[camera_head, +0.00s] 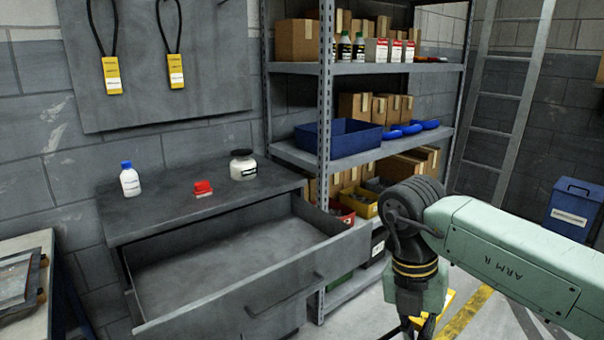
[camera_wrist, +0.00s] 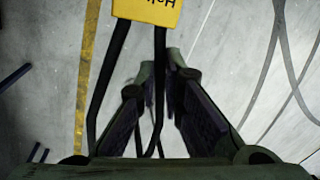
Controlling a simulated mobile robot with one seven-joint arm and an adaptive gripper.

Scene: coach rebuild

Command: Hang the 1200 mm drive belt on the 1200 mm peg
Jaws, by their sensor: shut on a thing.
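My gripper (camera_wrist: 162,72) is shut on a black drive belt (camera_wrist: 109,72). One strand of the belt passes between the fingers and the other runs outside the left finger. A yellow tag (camera_wrist: 148,9) with black letters is on the belt, cut off by the picture's top edge; its size cannot be read. In the head view, part of a yellow tag (camera_head: 447,302) shows beside my lowered wrist, at lower right. Two belts with yellow tags (camera_head: 112,76) (camera_head: 175,71) hang on the grey wall board (camera_head: 205,75) at upper left. Their pegs are out of view and no 1200 mm mark is legible.
A grey cabinet (camera_head: 150,213) has its empty top drawer (camera_head: 235,262) pulled out. A bottle, a red item and a jar stand on top. A loaded shelf rack (camera_head: 325,120) stands right of it. A ladder (camera_head: 505,95) and blue bin (camera_head: 572,208) are farther right.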

